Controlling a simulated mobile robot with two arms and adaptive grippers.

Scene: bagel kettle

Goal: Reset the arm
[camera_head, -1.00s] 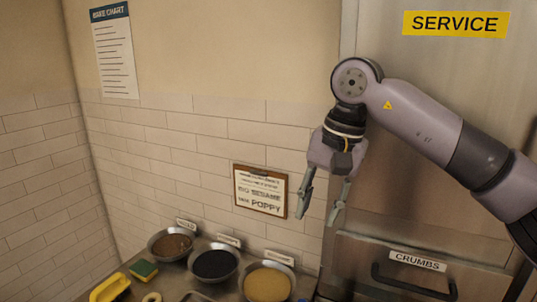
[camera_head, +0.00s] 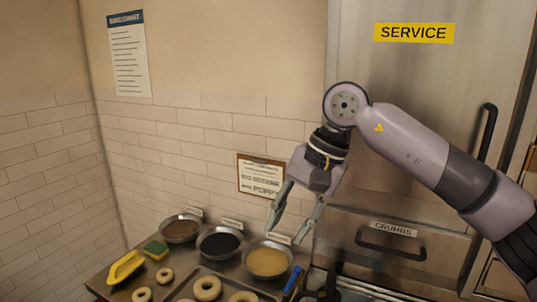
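My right arm comes in from the right. My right gripper (camera_head: 292,216) points down with its two fingers spread apart and nothing between them. In the picture it is just above and to the right of the bowl of yellow topping (camera_head: 268,262), and its fingers overlap that bowl's label. My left gripper does not show.
Bowls of dark seeds (camera_head: 220,243) and brown topping (camera_head: 180,229) stand beside the yellow one. Bagels (camera_head: 207,288), a tray, a yellow-handled tool (camera_head: 125,267), a sponge (camera_head: 156,249) and a blue-handled tool (camera_head: 293,279) lie on the counter. A crumbs drawer (camera_head: 400,250) is at right.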

